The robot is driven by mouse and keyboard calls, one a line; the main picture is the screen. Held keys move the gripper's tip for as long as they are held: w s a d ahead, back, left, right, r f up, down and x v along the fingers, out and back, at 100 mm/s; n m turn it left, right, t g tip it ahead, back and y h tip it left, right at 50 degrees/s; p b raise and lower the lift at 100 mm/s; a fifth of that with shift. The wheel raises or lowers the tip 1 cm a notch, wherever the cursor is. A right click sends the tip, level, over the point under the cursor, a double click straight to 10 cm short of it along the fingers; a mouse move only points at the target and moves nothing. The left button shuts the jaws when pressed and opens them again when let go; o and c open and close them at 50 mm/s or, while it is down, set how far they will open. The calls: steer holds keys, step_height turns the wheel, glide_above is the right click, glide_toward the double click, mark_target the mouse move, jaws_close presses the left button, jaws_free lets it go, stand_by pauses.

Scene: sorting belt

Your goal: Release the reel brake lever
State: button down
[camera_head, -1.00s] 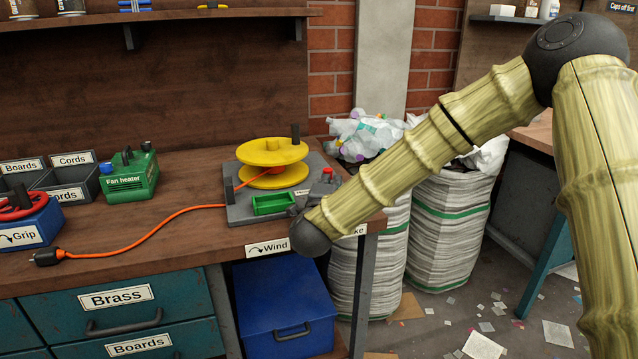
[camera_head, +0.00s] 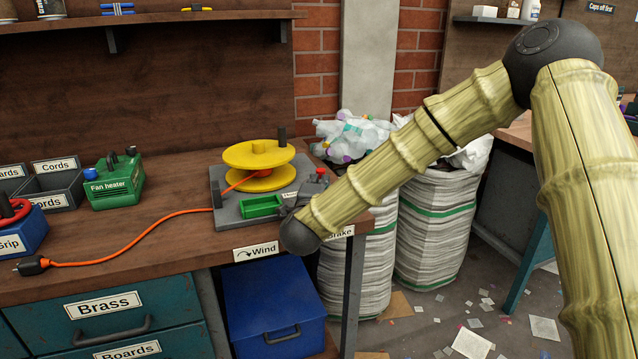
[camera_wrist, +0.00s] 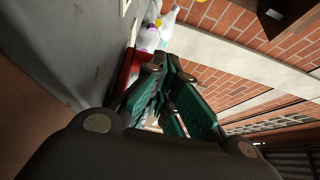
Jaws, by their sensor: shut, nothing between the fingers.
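The cord reel has a yellow spool (camera_head: 258,155) on a grey base plate (camera_head: 228,212), with an orange cord (camera_head: 150,236) running left across the bench. A red-topped lever (camera_head: 321,171) stands at the base's right side; the "Brake" label (camera_head: 342,232) is partly covered by my arm. My gripper (camera_wrist: 172,78) is shut and empty, its teal fingers close together in the wrist view. A red part (camera_wrist: 131,68) shows just left of the fingers there; contact cannot be told. In the head view my wrist hides most of the gripper beside the lever.
A green tray (camera_head: 262,206) sits on the base. A fan heater (camera_head: 118,182), grey bins (camera_head: 62,187) and a blue grip box (camera_head: 30,238) stand to the left. Filled sacks (camera_head: 440,228) stand right of the bench. The bench's front middle is clear except for the cord.

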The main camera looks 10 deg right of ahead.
stand_by(0.4)
steer(key=s+a, duration=0.6)
steer(key=s, duration=0.1)
steer(key=s+a, duration=0.3)
steer(key=shift+s+p, duration=0.35)
steer(key=shift+p, duration=0.05)
